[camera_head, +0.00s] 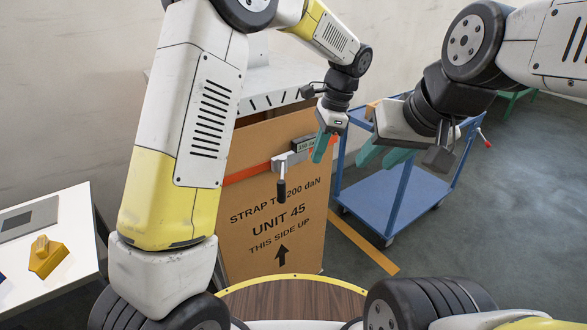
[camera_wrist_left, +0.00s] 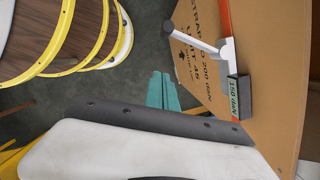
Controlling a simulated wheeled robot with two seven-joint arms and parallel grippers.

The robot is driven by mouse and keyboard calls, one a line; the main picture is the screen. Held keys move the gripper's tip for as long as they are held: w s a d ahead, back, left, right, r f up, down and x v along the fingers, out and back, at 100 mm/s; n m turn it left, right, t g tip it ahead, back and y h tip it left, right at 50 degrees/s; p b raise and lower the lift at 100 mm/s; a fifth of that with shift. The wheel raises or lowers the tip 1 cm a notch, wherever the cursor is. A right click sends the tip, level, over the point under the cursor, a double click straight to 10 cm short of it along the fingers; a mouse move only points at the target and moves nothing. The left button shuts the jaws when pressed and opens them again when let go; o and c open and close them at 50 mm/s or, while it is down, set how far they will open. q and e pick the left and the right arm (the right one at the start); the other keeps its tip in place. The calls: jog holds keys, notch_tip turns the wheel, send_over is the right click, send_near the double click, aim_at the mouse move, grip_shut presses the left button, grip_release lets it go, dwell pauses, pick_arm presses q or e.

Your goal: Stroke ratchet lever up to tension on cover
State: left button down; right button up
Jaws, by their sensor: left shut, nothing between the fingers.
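The ratchet (camera_head: 290,160) sits on an orange strap (camera_head: 247,174) across a brown carton cover (camera_head: 265,240). Its lever (camera_head: 281,190) has a black grip and hangs down. In the left wrist view the lever (camera_wrist_left: 192,41) sticks out from the carton. A small display (camera_head: 304,145) beside the ratchet appears to read 150 daN; it also shows in the wrist view (camera_wrist_left: 240,96). My left gripper (camera_head: 321,149) is shut and empty, right of the ratchet and apart from the lever. My right gripper (camera_head: 382,157) is further right, its teal fingers apart and empty.
A blue cart (camera_head: 388,197) stands right of the carton. A round wooden top with a yellow rim (camera_head: 290,299) is in front. Grey floor is open at the right.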

aim_at(282, 180)
pick_arm(q)
jog(key=s+a+f, duration=0.1)
jog(key=a+f, duration=0.5)
jog(key=f, duration=0.3)
jog(key=shift+a+f, duration=0.15)
jog(key=shift+f, duration=0.25)
jog(key=shift+a, duration=0.15)
